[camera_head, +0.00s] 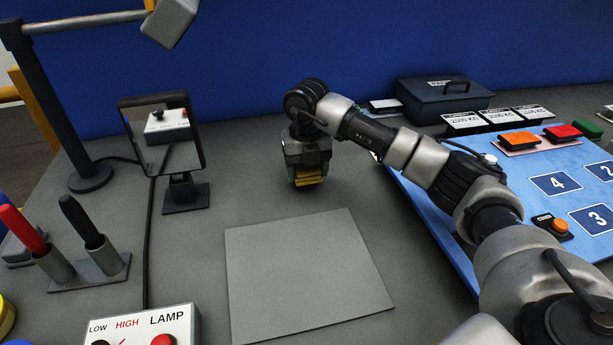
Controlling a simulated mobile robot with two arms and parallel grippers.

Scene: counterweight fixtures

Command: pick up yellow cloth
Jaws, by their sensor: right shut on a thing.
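My right gripper (306,172) is behind the grey square plate, near the middle of the view, pointing down. It is shut on the yellow cloth (310,181), which shows as a small yellow strip under the jaws. Most of the cloth is hidden by the gripper. I cannot tell whether the cloth touches the table. My left gripper is not in view.
A light grey square plate (305,275) lies in front. A mirror (164,135), a pen holder (100,264) and a lamp box (150,325) stand left. A blue numbered board (520,185) lies right, with a dark case (445,98) behind.

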